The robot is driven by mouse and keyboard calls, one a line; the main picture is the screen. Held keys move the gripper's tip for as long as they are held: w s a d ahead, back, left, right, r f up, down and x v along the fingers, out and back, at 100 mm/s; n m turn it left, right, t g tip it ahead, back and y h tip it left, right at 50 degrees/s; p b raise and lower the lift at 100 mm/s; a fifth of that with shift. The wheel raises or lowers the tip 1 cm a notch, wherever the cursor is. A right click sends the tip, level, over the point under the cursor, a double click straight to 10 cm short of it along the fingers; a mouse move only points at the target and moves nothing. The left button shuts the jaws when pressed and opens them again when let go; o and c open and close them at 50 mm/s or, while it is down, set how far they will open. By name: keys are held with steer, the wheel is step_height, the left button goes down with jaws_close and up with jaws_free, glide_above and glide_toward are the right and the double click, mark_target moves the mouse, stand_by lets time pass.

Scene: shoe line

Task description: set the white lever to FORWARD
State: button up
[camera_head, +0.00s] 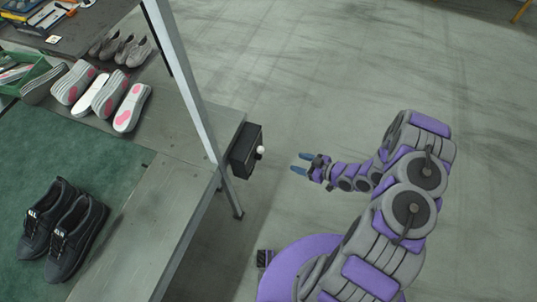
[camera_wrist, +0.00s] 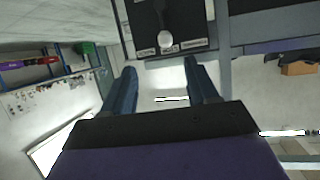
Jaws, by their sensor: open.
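The white lever is a small white knob (camera_head: 260,150) on the side of a dark control box (camera_head: 246,150), which is fixed to the end of the workbench by the metal post. In the wrist view the knob (camera_wrist: 166,39) sits at the lower end of a dark slot on the box's black panel (camera_wrist: 188,22), close to small white labels I cannot read. My gripper (camera_head: 298,163) is open and empty, to the right of the box and apart from the knob. In the wrist view its two blue fingers (camera_wrist: 160,82) point toward the panel, with the knob beyond the gap between them.
The grey workbench (camera_head: 150,215) has a green mat with black shoes (camera_head: 62,230) and several grey and pink shoes (camera_head: 100,92). A slanted metal post (camera_head: 185,85) rises beside the box.

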steer(key=b+x, duration=0.1)
steer(key=x, duration=0.5)
steer(key=b+x, duration=0.1)
steer(key=x, duration=0.5)
steer(key=s+a+b+x, duration=0.1)
steer(key=x, duration=0.5)
steer(key=shift+r+b, duration=0.25)
steer(key=shift+b, duration=0.05)
steer(key=shift+w, duration=0.1)
steer(key=shift+w+d, duration=0.1)
steer(key=shift+d, duration=0.25)
steer(key=shift+a, duration=0.4)
steer(key=c, duration=0.5)
steer(key=shift+d, duration=0.15)
jaws_close()
